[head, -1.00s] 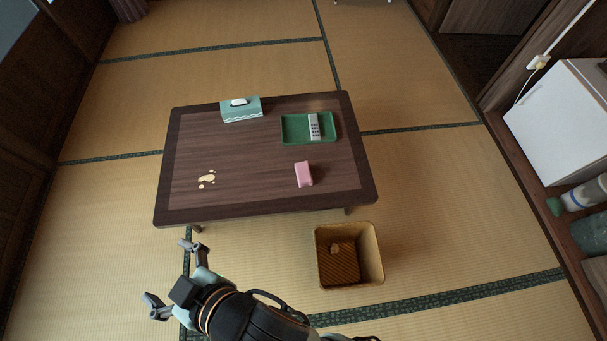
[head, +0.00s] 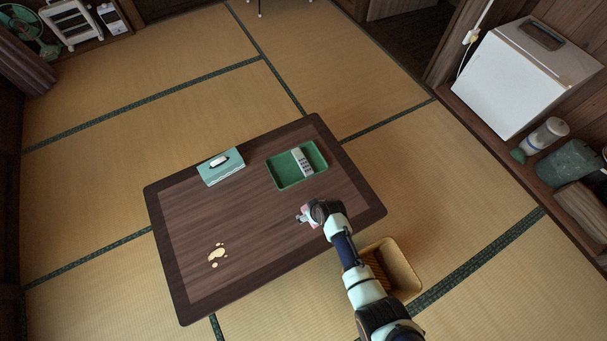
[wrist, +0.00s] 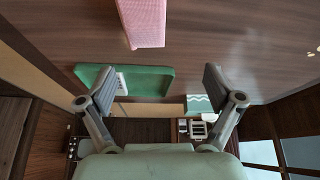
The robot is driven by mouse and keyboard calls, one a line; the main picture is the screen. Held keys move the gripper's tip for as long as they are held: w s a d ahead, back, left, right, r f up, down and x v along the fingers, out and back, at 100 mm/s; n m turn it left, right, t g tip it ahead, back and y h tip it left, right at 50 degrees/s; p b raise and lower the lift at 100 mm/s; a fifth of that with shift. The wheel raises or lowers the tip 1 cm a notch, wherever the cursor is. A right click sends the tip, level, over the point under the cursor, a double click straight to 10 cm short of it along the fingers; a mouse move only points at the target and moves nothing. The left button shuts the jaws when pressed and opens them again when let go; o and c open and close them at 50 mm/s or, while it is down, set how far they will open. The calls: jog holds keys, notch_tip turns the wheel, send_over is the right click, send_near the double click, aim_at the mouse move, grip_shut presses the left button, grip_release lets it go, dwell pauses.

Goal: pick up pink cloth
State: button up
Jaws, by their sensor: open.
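The pink cloth (wrist: 143,20) is a folded, block-like piece on the dark wooden table (head: 215,205). In the wrist view it shows at the top edge, cut off, just past my fingertips and between their lines. My gripper (wrist: 158,80) is open, with nothing between its fingers. In the head view my gripper (head: 304,216) is over the right part of the table, at the cloth, and my wrist hides most of the cloth. I cannot tell whether the fingers touch it.
A green tray (head: 284,179) holding a grey remote (head: 302,161) lies behind my gripper. A teal tissue box (head: 221,171) stands at the back left. A wicker basket (head: 403,265) stands on the floor beside the table.

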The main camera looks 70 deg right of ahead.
jog(key=shift+s+d+f, duration=0.1)
jog(key=shift+s+f, duration=0.85)
jog(key=shift+s, duration=0.05)
jog(key=f, duration=0.1)
jog(key=b, duration=0.1)
jog(key=f+b, duration=0.1)
jog(key=shift+d+f, duration=0.25)
jog(key=shift+f, duration=0.1)
jog(key=shift+w+r, duration=0.1)
jog(key=shift+w, duration=0.1)
jog(key=b+x, duration=0.5)
jog(key=shift+s+d, duration=0.15)
jog(key=shift+s, duration=0.2)
jog(key=shift+w, duration=0.15)
jog(key=shift+f, duration=0.25)
jog(key=c, duration=1.2)
